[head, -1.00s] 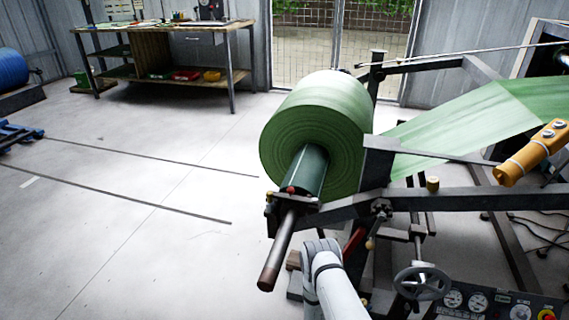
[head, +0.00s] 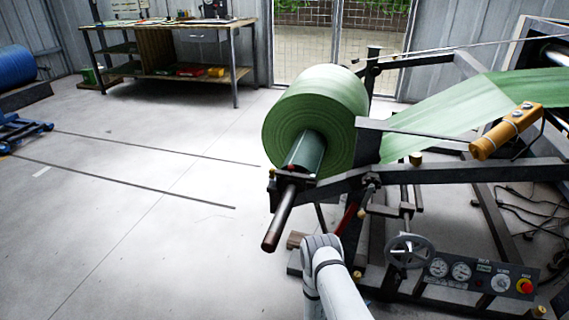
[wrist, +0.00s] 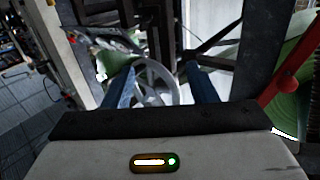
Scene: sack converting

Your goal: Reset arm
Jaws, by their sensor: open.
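My gripper (wrist: 160,88) shows in the wrist view with two blue fingers spread apart and nothing between them. Beyond the fingers is a grey handwheel (wrist: 157,82), which also shows in the head view (head: 409,251) on the front of the unwind stand. I cannot tell from the wrist view how far the fingers are from it. In the head view my white arm rises at the bottom centre, and the gripper itself is out of that picture. A large green roll (head: 318,115) sits on a shaft (head: 278,218) in the stand (head: 420,178).
Right of the handwheel is a gauge panel (head: 478,274) with a red button. A yellow pendant (head: 505,131) hangs beside the green web (head: 440,118). A red lever (wrist: 290,75) is close on the right in the wrist view. Open floor lies left, before a workbench (head: 165,25).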

